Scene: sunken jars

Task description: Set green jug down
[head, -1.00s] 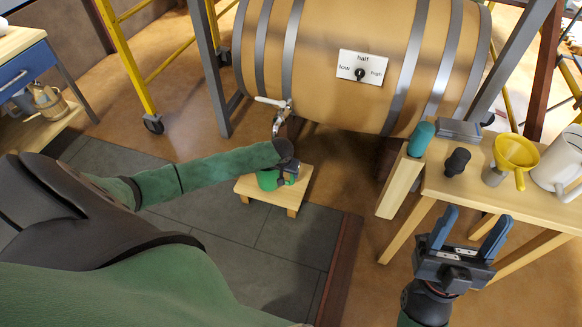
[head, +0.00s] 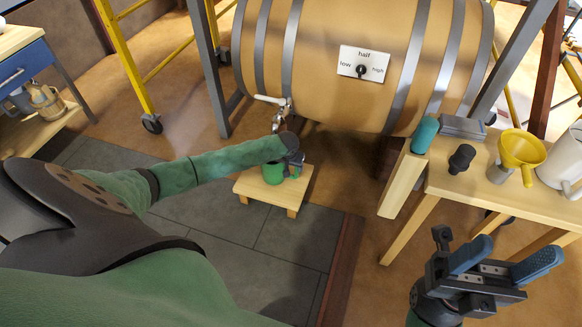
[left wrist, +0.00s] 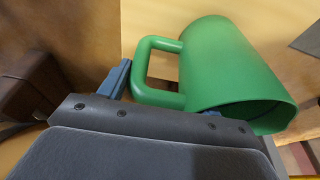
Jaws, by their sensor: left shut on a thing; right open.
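The green jug (head: 273,174) is at the low wooden stool (head: 246,187), below the barrel's tap (head: 279,115). I cannot tell whether its base touches the stool top. My left gripper (head: 291,163) is shut on the jug at its handle side, and my wrist partly hides the jug in the head view. In the left wrist view the jug (left wrist: 225,65) shows its handle near the blue fingertips (left wrist: 122,82) and its rim toward the lower right; its inside is mostly hidden. My right gripper (head: 505,263) is open and empty, in front of the side table.
The barrel (head: 330,60) with a low/half/high dial (head: 361,63) stands behind the stool. A yellow frame (head: 125,62) stands left.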

